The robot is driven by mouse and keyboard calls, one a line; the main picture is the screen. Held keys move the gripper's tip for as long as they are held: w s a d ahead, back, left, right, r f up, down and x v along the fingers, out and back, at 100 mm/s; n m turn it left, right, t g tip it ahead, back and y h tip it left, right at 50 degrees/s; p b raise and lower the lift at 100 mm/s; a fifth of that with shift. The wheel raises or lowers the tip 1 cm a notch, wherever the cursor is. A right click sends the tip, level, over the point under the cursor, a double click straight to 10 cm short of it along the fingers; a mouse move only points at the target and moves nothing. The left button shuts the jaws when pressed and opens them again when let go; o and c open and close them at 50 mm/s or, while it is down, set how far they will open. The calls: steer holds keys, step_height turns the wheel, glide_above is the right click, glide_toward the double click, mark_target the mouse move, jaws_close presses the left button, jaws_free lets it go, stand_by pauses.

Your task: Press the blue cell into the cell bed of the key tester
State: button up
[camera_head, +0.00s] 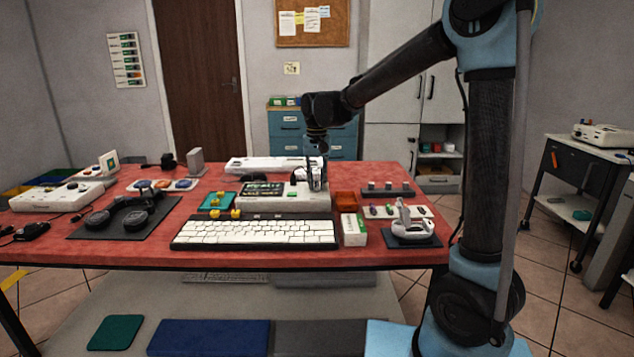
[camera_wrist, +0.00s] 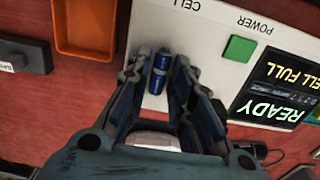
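The key tester (camera_head: 285,203) is a pale box in the middle of the table, with a screen and a green button. In the wrist view its panel (camera_wrist: 205,22) is marked CELL and POWER, and its screen (camera_wrist: 285,92) reads "CELL FULL" and "READY". The blue cell (camera_wrist: 160,72) lies at the CELL end of the panel, between my fingertips. My gripper (camera_head: 316,183) is low over the tester's right end; its fingers (camera_wrist: 163,80) stand either side of the cell, seemingly slightly apart from it. The bed under the cell is mostly hidden.
An orange tray (camera_wrist: 88,25) sits beside the tester's cell end. A white keyboard (camera_head: 255,233) lies in front of the tester. A small white-and-green box (camera_head: 353,230) and a controller on a dark mat (camera_head: 410,238) stand to the right. Headphones (camera_head: 127,212) lie at left.

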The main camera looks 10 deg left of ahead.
steer(key=shift+r, duration=0.15)
steer(key=shift+r, duration=1.65)
steer(key=o, duration=0.6)
steer(key=shift+c, duration=0.2)
steer(key=shift+r, duration=2.45)
